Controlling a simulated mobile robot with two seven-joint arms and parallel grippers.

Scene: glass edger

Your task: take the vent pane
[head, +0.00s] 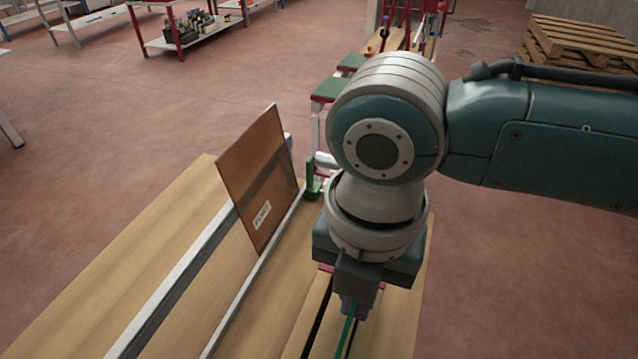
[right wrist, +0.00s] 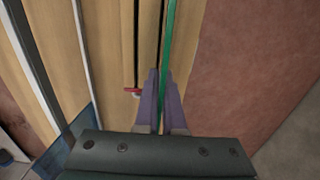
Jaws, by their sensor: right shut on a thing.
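My right gripper (head: 352,308) points down over the wooden bench. It is shut on a thin green strip (head: 346,338), which looks like the edge of a glass pane seen edge-on. In the right wrist view the two purple-grey fingers (right wrist: 161,90) close on both sides of this green edge (right wrist: 171,30). The pane's faces are not visible, so I cannot tell its size. A brown tinted pane (head: 258,170) with a white label stands tilted between rails, left of the gripper and apart from it. The label's text is too small to read surely. My left gripper is out of view.
The wooden bench (head: 175,250) carries long pale rails (head: 180,270) and dark slots. A green-and-white fitting (head: 314,182) stands just behind my wrist. Pallets (head: 580,42) are stacked at the back right. A shelf cart (head: 195,38) stands at the back. Red floor lies open at left.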

